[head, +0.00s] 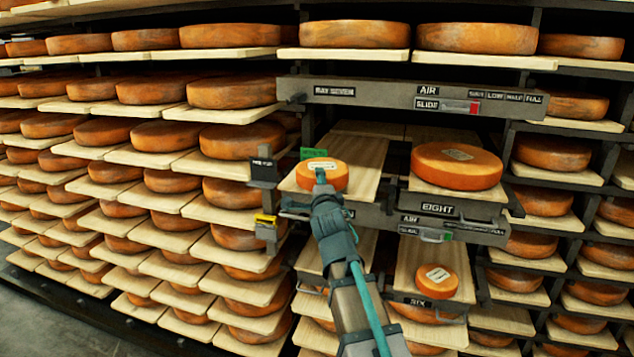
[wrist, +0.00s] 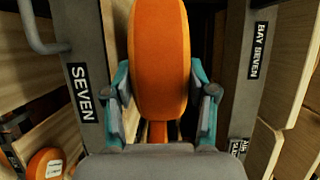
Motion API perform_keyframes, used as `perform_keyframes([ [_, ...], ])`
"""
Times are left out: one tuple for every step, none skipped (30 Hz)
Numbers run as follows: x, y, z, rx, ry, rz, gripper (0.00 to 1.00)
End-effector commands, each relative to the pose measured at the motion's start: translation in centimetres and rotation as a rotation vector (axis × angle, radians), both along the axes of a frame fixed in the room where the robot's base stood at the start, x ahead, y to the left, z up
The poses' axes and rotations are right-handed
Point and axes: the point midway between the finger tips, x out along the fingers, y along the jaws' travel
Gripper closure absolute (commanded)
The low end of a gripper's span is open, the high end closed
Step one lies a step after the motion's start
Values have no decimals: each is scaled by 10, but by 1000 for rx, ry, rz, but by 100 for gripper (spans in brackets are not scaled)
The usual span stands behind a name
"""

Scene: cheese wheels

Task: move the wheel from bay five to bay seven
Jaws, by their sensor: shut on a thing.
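The orange wheel with a pale label (head: 330,172) is at the front of the bay seven board (head: 365,160). My gripper (head: 320,182) reaches it from the front. In the wrist view the wheel (wrist: 158,40) is between the two teal fingers of my gripper (wrist: 160,92), which are shut on its sides. The "SEVEN" plate (wrist: 83,92) and the "BAY SEVEN" plate (wrist: 258,50) flank it. Whether the wheel touches the board cannot be told. Below, the board left of bay six (head: 312,252) shows no wheel on its visible part; my arm hides some of it.
A larger wheel (head: 457,167) sits in bay eight, right of bay seven. A small labelled wheel (head: 437,281) sits in bay six below. A beam (head: 390,93) crosses above bay seven, and a dark post with a bracket (head: 265,170) stands at its left. The board behind the held wheel is clear.

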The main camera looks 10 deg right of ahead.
Motion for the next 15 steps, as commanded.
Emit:
perform_keyframes([
  [5, -2, 7, -2, -6, 2, 100],
  [7, -3, 7, -2, -6, 2, 100],
  [10, -4, 6, -1, -5, 2, 100],
  [12, -5, 6, -1, -5, 2, 100],
  [14, -6, 6, -1, -5, 2, 100],
  [16, -7, 7, -2, -6, 2, 100],
  [18, -9, 7, -2, -6, 2, 100],
  [20, -10, 6, -2, -6, 2, 100],
  [23, -11, 6, -1, -5, 1, 100],
  [22, -11, -2, -2, -6, 2, 100],
  [21, -11, -6, -1, -7, 2, 100],
  [21, -11, -8, -1, -7, 2, 100],
  [21, -11, -9, -1, -7, 2, 100],
  [21, -10, -11, -1, -7, 2, 100],
  [21, -10, -12, 0, -7, 2, 100],
])
